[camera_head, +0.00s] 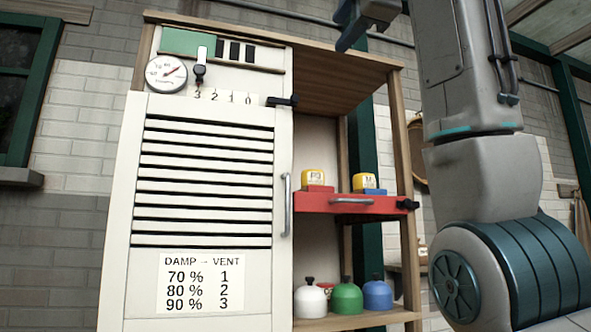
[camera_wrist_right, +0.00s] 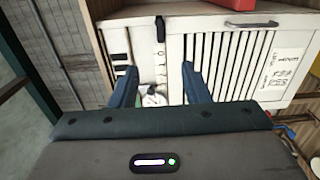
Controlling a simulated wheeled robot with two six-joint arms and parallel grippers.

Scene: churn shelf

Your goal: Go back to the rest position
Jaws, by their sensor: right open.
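My right gripper (camera_head: 358,22) is at the top of the head view, in front of the cabinet's upper right, partly cut off by the edge. In the right wrist view its two fingers (camera_wrist_right: 157,82) are apart with nothing held between them. The white cabinet (camera_head: 119,200) has a closed slatted door. A lever with a black knob (camera_head: 199,72) stands above the 3 on the 3-2-1-0 scale. A round gauge (camera_head: 166,74) is left of it; its exact reading is too small to tell. My left gripper is not in view.
A wooden shelf beside the cabinet holds a red tray (camera_head: 345,204) with two yellow-topped blocks. White, green (camera_head: 346,298) and blue (camera_head: 377,295) rounded containers stand below. A label (camera_head: 201,284) lists damp and vent values. My right arm fills the right side.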

